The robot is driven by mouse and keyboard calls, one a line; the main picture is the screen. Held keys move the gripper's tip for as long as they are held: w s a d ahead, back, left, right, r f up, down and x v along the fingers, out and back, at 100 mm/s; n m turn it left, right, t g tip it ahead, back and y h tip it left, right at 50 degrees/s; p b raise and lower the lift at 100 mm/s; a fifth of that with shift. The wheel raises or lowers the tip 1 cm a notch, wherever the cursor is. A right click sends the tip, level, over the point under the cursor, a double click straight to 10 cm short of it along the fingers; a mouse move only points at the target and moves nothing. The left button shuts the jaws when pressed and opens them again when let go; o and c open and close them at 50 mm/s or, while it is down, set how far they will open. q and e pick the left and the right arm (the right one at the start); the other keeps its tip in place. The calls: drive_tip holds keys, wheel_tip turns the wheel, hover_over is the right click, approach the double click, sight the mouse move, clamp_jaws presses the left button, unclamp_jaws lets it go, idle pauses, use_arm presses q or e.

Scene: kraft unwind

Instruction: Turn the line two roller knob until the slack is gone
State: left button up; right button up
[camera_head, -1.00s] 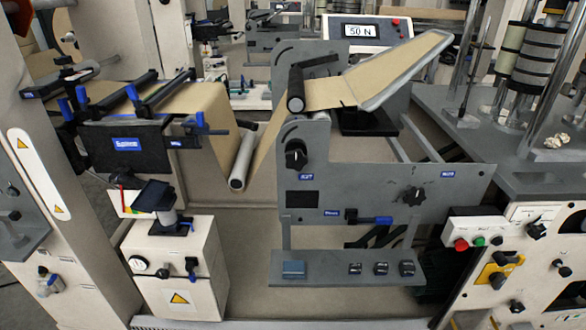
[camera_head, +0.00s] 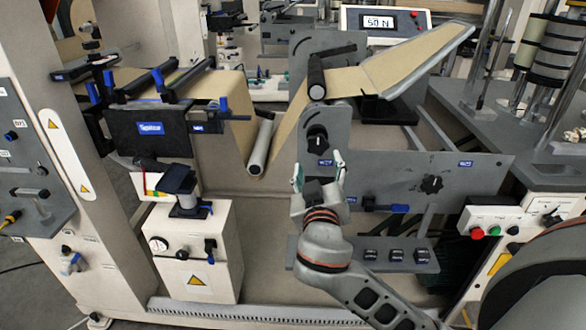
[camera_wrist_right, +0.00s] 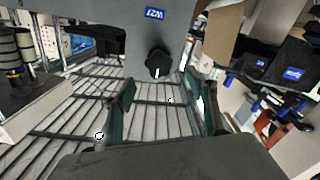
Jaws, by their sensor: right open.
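A black knob (camera_head: 317,141) sits on the upper left of the grey machine panel (camera_head: 385,165); a second black knob (camera_head: 431,184) sits further right. I cannot read which one is line two. My right gripper (camera_head: 319,171) is open and empty just below the left knob, fingers pointing up toward it. In the right wrist view a black knob (camera_wrist_right: 158,63) shows beyond and between the open fingers (camera_wrist_right: 163,105), apart from them. The brown paper web (camera_head: 290,125) dips in a loop around a pale roller (camera_head: 260,147). My left gripper is out of view.
A tension display (camera_head: 380,22) reads 50 N. A grey shelf with several black switches (camera_head: 396,256) juts out below the panel. A red and green button box (camera_head: 490,222) stands at right. A beige cabinet (camera_head: 190,255) stands at lower left.

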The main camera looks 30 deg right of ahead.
sight(318, 146)
drive_tip(key=shift+b+x, duration=0.35)
drive_tip(key=shift+x, duration=4.65)
drive_tip(key=shift+d+r, duration=0.15)
drive_tip(key=shift+s, duration=0.1)
